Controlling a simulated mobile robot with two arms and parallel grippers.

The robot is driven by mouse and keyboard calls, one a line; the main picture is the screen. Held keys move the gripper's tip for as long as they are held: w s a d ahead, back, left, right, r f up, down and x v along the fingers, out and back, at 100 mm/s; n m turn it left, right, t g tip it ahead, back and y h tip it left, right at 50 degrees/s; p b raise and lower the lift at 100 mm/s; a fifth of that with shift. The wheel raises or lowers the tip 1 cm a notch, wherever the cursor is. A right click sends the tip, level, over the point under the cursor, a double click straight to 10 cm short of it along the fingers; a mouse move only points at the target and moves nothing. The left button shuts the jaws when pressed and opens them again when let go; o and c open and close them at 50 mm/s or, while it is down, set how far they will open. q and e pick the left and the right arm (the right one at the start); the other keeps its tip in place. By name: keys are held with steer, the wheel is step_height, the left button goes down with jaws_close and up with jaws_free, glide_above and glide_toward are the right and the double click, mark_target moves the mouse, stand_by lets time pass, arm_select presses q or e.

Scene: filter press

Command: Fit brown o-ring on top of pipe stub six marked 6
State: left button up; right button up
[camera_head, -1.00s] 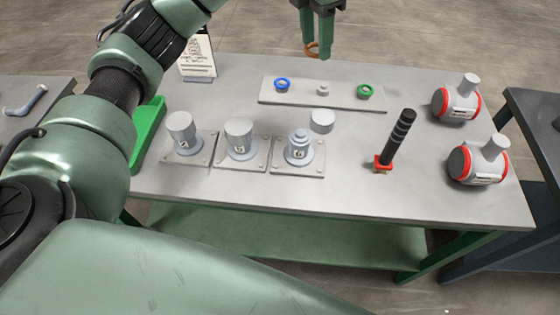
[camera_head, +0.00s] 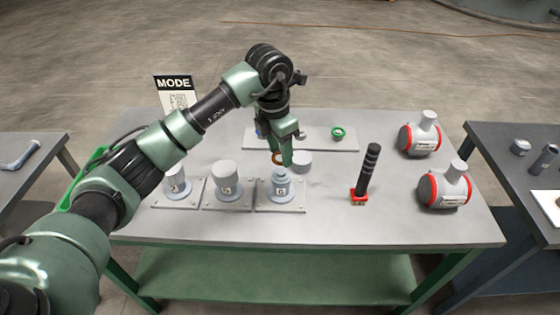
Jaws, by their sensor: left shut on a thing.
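My left gripper (camera_head: 283,152) is shut on the brown o-ring (camera_head: 277,157) and holds it just above and behind pipe stub six. Pipe stub six (camera_head: 281,190), a short grey stepped stub on a square plate with a small number on its front, is the rightmost of the three stubs. Its top is bare, with the o-ring apart from it. A loose grey cap (camera_head: 302,161) sits behind it to the right, partly hidden by the gripper. My right gripper is out of view.
Two capped stubs (camera_head: 227,186) (camera_head: 177,186) stand to the left. Behind, a plate (camera_head: 316,140) holds a green ring (camera_head: 338,133). A black rod in a red base (camera_head: 368,172) and two red-banded grey fittings (camera_head: 420,136) (camera_head: 445,187) stand right.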

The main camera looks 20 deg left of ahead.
mark_target(281, 171)
arm_select(q)
steer(key=shift+f, duration=0.6)
step_height(281, 171, down, 3)
steer(key=shift+f+p, duration=0.15)
steer(key=shift+p, duration=0.4)
steer(key=shift+f, duration=0.35)
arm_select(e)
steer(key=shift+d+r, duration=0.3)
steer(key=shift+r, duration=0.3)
arm_select(q)
steer(key=shift+f, duration=0.1)
steer(key=shift+f, duration=0.1)
steer(key=o, duration=1.3)
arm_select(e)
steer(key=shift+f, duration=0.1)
arm_select(q)
steer(key=shift+r, duration=0.2)
